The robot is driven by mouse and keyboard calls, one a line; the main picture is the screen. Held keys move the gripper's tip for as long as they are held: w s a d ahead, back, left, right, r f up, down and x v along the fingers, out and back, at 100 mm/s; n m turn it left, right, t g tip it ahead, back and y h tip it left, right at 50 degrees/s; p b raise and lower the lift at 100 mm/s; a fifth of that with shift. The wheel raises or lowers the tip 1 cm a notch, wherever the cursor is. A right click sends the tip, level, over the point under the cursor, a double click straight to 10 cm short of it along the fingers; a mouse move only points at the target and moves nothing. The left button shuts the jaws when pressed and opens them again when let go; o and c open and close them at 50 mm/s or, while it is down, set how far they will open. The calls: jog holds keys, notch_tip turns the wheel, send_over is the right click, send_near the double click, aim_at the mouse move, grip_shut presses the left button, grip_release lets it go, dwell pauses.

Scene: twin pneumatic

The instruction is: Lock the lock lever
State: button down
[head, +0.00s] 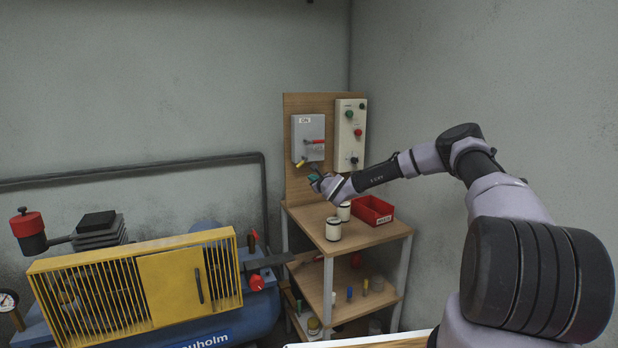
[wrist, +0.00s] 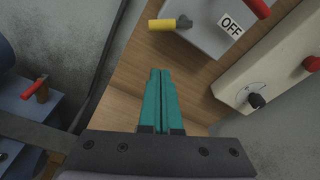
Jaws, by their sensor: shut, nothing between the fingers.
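A grey switch box (head: 308,130) is mounted on the wooden back panel, with an ON label at its top. In the wrist view the box (wrist: 197,38) shows an OFF label near its lower edge. A small yellow lever (wrist: 163,25), likely the lock lever, sticks out from the box's lower edge; in the head view the yellow lever (head: 301,163) is at the bottom left. A red handle (head: 315,142) points right on the box front. My gripper (wrist: 160,72), with teal fingers, is shut and empty, below the box and apart from the yellow lever.
A cream control panel (head: 350,132) with buttons and a black knob hangs right of the box. The shelf (head: 375,240) below carries white cylinders (head: 333,229) and a red bin (head: 373,210). A blue and yellow compressor (head: 130,290) stands left.

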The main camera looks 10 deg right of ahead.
jog(key=v, duration=0.3)
jog(key=shift+s, duration=0.4)
